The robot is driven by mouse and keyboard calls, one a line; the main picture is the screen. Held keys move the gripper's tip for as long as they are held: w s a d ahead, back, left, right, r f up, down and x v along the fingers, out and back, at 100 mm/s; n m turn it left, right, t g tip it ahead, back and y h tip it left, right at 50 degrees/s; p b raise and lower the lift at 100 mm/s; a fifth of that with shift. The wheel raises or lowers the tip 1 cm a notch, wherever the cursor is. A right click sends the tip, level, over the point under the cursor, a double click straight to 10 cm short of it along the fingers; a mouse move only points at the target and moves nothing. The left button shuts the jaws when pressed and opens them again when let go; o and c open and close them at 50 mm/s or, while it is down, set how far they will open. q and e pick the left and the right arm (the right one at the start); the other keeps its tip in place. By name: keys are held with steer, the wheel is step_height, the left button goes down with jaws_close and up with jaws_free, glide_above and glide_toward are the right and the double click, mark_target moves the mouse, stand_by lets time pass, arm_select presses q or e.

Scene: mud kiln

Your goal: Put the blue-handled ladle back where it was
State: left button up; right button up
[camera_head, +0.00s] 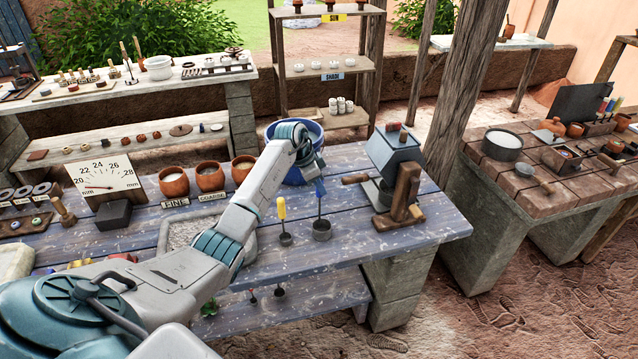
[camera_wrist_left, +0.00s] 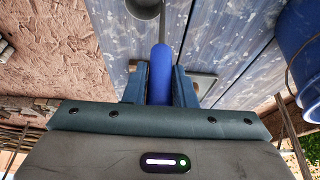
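The blue-handled ladle (camera_head: 321,229) is upright at the right part of the blue plank table, its dark cup at or just above the tabletop; I cannot tell whether it touches. My left gripper (camera_head: 318,180) reaches down to the top of its handle. In the left wrist view the blue handle (camera_wrist_left: 160,75) lies between the two fingers (camera_wrist_left: 160,88), which close on it from both sides. The ladle's cup (camera_wrist_left: 145,8) is partly cut off at the top edge there. A yellow-handled ladle (camera_head: 282,210) stands upright just left of it. My right gripper is not in view.
A blue bucket (camera_head: 291,173) stands behind my left wrist. A wood-and-metal device (camera_head: 394,172) stands to the right. A grey tray (camera_head: 182,232) lies partly behind my arm. Clay pots (camera_head: 210,176) line the back left. The table's front right corner is clear.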

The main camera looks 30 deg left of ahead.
arm_select(q)
steer(key=o, duration=0.3)
steer(key=shift+r, duration=0.15)
steer(key=shift+s+a+r, duration=0.1)
steer(key=shift+a+r, duration=0.05)
steer(key=shift+r, duration=0.2)
steer(key=b+v, duration=0.3)
steer(key=v, duration=0.8)
steer(key=shift+r+b, duration=0.15)
steer(key=shift+b, duration=0.15)
